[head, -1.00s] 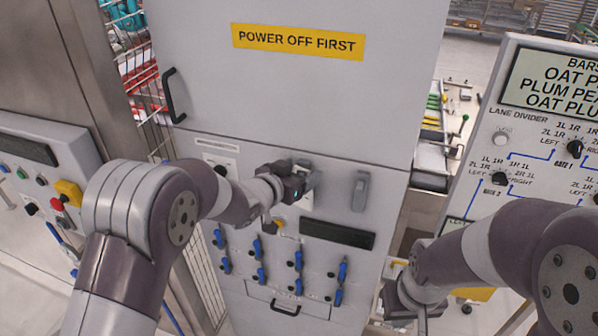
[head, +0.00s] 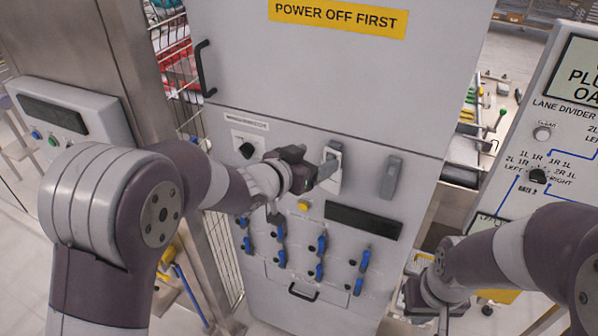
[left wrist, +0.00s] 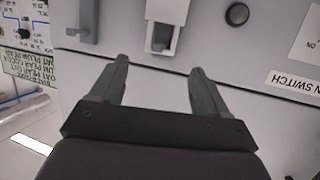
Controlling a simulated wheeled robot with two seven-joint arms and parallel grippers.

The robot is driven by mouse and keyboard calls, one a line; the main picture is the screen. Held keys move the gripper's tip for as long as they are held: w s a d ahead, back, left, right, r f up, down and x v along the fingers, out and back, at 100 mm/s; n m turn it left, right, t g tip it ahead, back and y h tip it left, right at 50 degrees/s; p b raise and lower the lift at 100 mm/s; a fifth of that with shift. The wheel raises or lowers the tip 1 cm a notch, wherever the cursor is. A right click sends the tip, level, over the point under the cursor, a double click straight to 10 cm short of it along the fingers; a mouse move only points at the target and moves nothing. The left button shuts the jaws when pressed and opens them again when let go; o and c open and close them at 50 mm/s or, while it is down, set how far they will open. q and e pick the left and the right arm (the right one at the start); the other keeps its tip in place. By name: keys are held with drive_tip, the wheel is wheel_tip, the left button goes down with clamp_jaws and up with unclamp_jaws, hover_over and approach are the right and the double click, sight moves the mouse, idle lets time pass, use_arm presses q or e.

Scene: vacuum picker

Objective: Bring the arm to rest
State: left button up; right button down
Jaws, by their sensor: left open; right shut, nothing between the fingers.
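My left arm reaches in from the left in the head view. Its gripper (head: 322,172) is open and empty, in front of the cabinet's grey lever switch on a white plate (head: 333,160). In the left wrist view, the open fingers (left wrist: 155,75) point toward the cabinet face, with the white-plated switch (left wrist: 162,28) beyond them and nothing between them. A gap shows between the fingertips and the switch there. My right gripper (head: 440,312) is shut and empty at the lower right, pointing down, partly cut off by the frame's bottom edge.
The cabinet (head: 320,90) bears a "POWER OFF FIRST" sign (head: 338,16), a black rotary knob (head: 247,150), a second grey lever (head: 392,178) and rows of blue-handled valves (head: 320,243). A lane divider panel (head: 545,135) stands right, a control box (head: 70,115) left.

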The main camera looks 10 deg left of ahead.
use_arm(q)
drive_tip(key=v, duration=0.6)
drive_tip(key=s+a+f+n+g+y+b, duration=0.25)
drive_tip(key=a+f+y, duration=0.25)
drive_tip(key=a+f, duration=0.25)
drive_tip(key=s+a+f+n+g+y+b, duration=0.3)
drive_tip(key=s+f+g+b, duration=0.3)
drive_tip(key=s+f, duration=1.1)
drive_tip(key=shift+s+a+n+g+b, duration=0.4)
drive_tip(key=shift+a+g, duration=0.35)
drive_tip(key=shift+g, duration=0.4)
drive_tip(key=shift+f, duration=0.1)
